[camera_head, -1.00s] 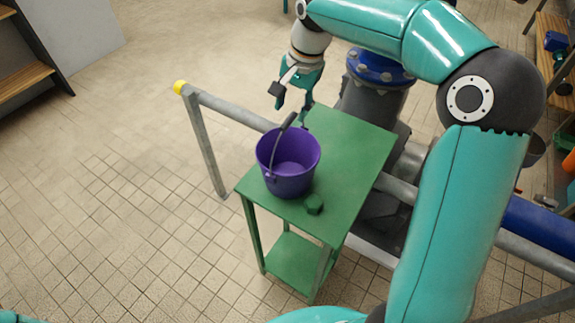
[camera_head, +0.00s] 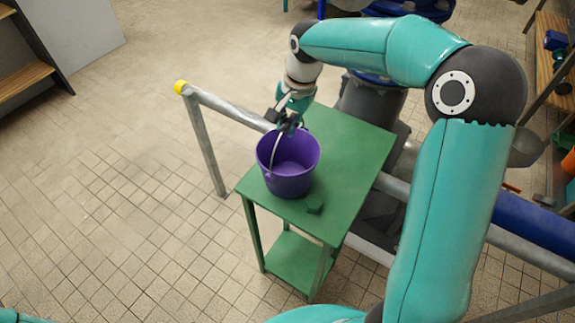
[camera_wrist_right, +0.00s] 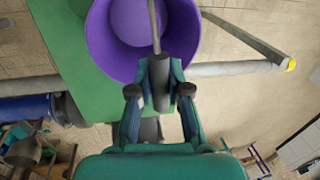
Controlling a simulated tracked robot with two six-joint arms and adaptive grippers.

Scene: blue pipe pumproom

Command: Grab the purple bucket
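The purple bucket (camera_head: 291,181) stands upright on the green table (camera_head: 352,155), near its left edge. Its handle (camera_head: 275,152) is raised, with a dark grip at the top. My right gripper (camera_head: 288,123) is right at the top of the handle, above the bucket's far rim. In the right wrist view, the gripper (camera_wrist_right: 160,92) is open, with one finger on each side of the dark handle grip (camera_wrist_right: 159,84) and gaps visible between. The bucket (camera_wrist_right: 112,45) lies just beyond the fingertips there. My left gripper is not in view.
A grey rail (camera_head: 225,107) with a yellow end cap runs behind the table. Blue and grey pipework stands behind and right. The tiled floor at left is clear.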

